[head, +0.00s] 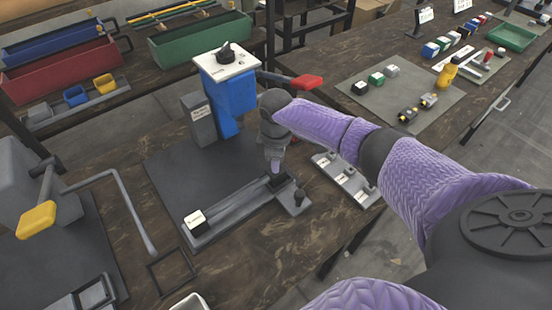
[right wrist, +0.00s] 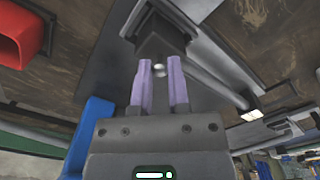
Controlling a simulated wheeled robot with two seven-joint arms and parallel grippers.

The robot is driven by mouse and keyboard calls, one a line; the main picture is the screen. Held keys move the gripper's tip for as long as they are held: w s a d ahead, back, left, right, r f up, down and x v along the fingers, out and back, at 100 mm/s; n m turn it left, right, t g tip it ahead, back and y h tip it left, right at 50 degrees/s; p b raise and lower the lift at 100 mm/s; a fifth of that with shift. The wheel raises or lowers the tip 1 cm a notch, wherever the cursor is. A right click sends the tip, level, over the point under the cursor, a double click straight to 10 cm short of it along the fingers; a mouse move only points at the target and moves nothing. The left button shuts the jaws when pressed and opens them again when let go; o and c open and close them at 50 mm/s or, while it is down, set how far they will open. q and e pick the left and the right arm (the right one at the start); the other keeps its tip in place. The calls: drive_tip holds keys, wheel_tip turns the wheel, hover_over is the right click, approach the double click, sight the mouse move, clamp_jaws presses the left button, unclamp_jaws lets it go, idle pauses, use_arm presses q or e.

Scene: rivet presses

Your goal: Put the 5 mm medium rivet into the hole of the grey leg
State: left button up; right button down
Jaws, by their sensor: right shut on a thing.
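My right gripper (head: 272,168) points down over the right end of a long grey bar (head: 238,203), which looks like the grey leg, lying in a low fixture. In the right wrist view, the gripper's purple fingers (right wrist: 160,88) are close together around a small shiny piece (right wrist: 160,70), seemingly the rivet, at their tips. The tips are right by a dark block (right wrist: 160,38) at the bar's end. I cannot see the hole or tell whether the rivet touches it. The bar also shows in the right wrist view (right wrist: 215,85). My left gripper is out of view.
A blue press (head: 232,100) with a red-handled lever (head: 306,82) stands just behind my right gripper. A strip with white labels (head: 345,180) lies to the right. A yellow-handled machine (head: 36,220) stands at left. Small coloured blocks (head: 376,79) sit on a mat further right.

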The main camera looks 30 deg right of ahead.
drive_tip(key=shift+f, duration=0.45)
drive_tip(key=c, duration=0.5)
unclamp_jaws()
wheel_tip(320, 180, up, 10)
drive_tip(key=p, duration=0.3)
drive_tip(key=shift+s, duration=0.1)
